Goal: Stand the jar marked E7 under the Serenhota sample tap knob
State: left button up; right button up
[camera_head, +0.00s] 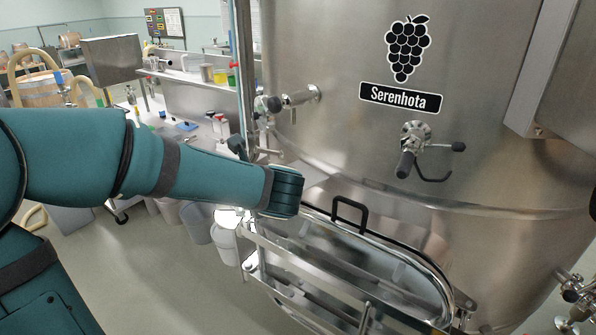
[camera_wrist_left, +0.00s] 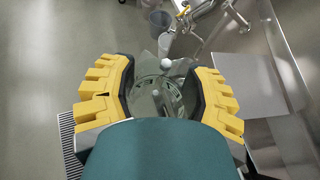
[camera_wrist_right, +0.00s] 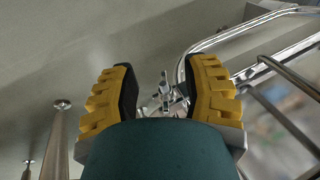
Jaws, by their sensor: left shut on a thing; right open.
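The Serenhota vat (camera_head: 330,140) bears a black name plate (camera_head: 400,97) under a grape emblem. Below the plate is a tap (camera_head: 414,140) with black handles; a smaller metal fitting (camera_head: 302,95) sticks out to its left. I cannot tell which is the sample tap. My left arm reaches in from the left in the head view, its wrist hiding the gripper. In the left wrist view my left gripper (camera_wrist_left: 165,75) is shut on a clear glass jar (camera_wrist_left: 155,97); no E7 mark is readable. My right gripper (camera_wrist_right: 162,75) is open and empty in its wrist view.
A bench (camera_head: 200,130) with bottles and containers stands behind at left. White buckets (camera_head: 226,236) stand on the floor. Metal fittings (camera_wrist_right: 165,95) and rails lie beyond my right fingers.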

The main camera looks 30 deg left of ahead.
pick_arm(q)
jog(key=shift+w+r, duration=0.2)
jog(key=shift+w, duration=0.05)
jog(key=w, duration=0.4)
jog(key=w+p, duration=0.1)
jog(key=w, duration=0.4)
jog(key=w+d+p, duration=0.1)
jog(key=w, duration=0.3)
jog(key=shift+w, duration=0.2)
jog(key=w, duration=0.3)
jog(key=shift+w+d+p, duration=0.15)
jog(key=shift+w+p, duration=0.05)
jog(key=shift+p, duration=0.1)
jog(key=shift+w+f, duration=0.15)
jog(key=shift+w, duration=0.1)
jog(key=shift+f, duration=0.15)
jog(key=shift+s, duration=0.15)
